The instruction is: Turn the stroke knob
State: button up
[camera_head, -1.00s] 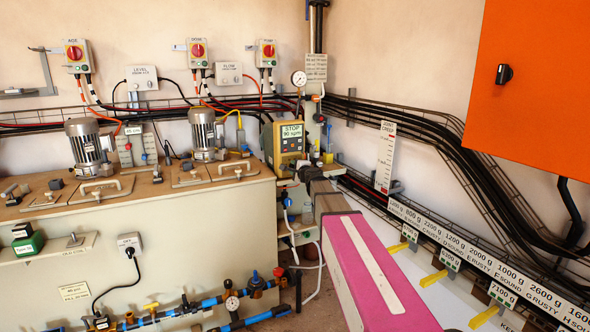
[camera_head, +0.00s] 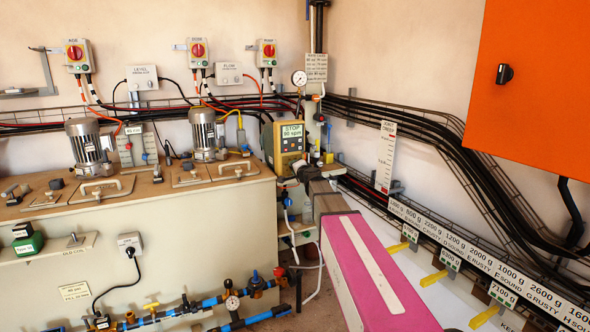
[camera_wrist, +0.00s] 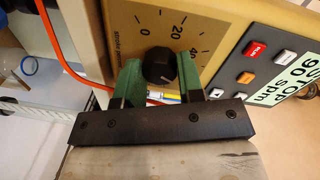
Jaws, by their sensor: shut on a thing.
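The stroke knob (camera_wrist: 158,66) is a black round knob on the tan face of the pump unit (camera_head: 290,150). In the wrist view a dial scale with marks including 0, 20 and 40 runs around it. My gripper (camera_wrist: 160,74) has one green finger on each side of the knob and is shut on it. In the head view my gripper (camera_head: 311,172) is at the lower right of the pump unit, and the knob cannot be made out there. The pointer direction of the knob is unclear.
A panel (camera_wrist: 265,65) with several buttons and a green "STOP 90 spm" label sits beside the dial. An orange cable (camera_wrist: 60,50) passes close to my gripper. A pressure gauge (camera_head: 299,78) is above the pump unit. A bench (camera_head: 150,230) with motors stands left.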

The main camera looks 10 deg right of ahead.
dwell(0.3)
jog(key=o, duration=0.9)
jog(key=v, duration=1.1)
jog(key=shift+f, duration=0.1)
